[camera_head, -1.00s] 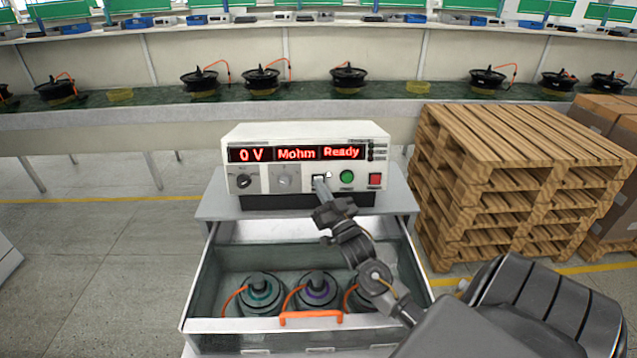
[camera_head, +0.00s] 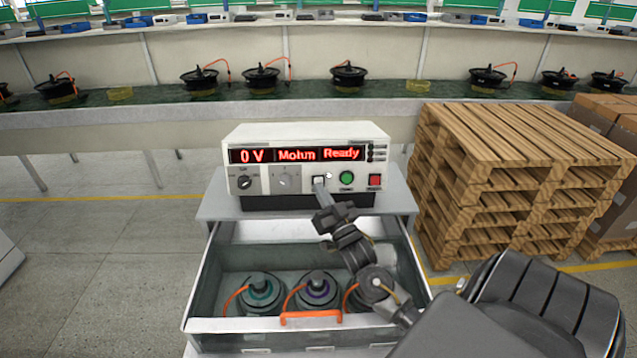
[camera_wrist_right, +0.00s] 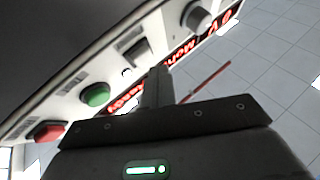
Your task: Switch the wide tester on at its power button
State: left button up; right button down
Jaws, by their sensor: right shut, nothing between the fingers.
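The wide tester (camera_head: 300,133) is a white box on top of the grey cabinet, with its red display lit and reading "0 V", "Mohm" and "Ready". Its front has two knobs, a dark-framed power button (camera_head: 318,180), a green button (camera_head: 347,177) and a red button (camera_head: 374,180). My right gripper (camera_head: 320,187) is shut and empty, its tip at the lower edge of the power button; whether it touches I cannot tell. In the right wrist view the fingers (camera_wrist_right: 156,88) point toward the rocker-like power button (camera_wrist_right: 133,55). My left gripper is out of view.
A stack of wooden pallets (camera_head: 520,135) stands at the right. A long bench (camera_head: 230,105) with hub motors runs behind.

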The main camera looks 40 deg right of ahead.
jog(key=shift+s+a+r+p, duration=0.3)
jog(key=shift+s+a+p, duration=0.5)
jog(key=shift+s, duration=0.15)
jog(key=shift+s+a+r+p, duration=0.3)
jog(key=shift+s+a+p, duration=0.4)
jog(key=shift+s, duration=0.25)
jog(key=shift+a, duration=0.1)
jog(key=s+a+r+p, duration=0.1)
jog(key=s+a+p, duration=0.2)
jog(key=s+a, duration=0.1)
jog(key=shift+s+a+r, duration=0.15)
jog(key=shift+s+r, duration=0.2)
jog(key=shift+s, duration=0.25)
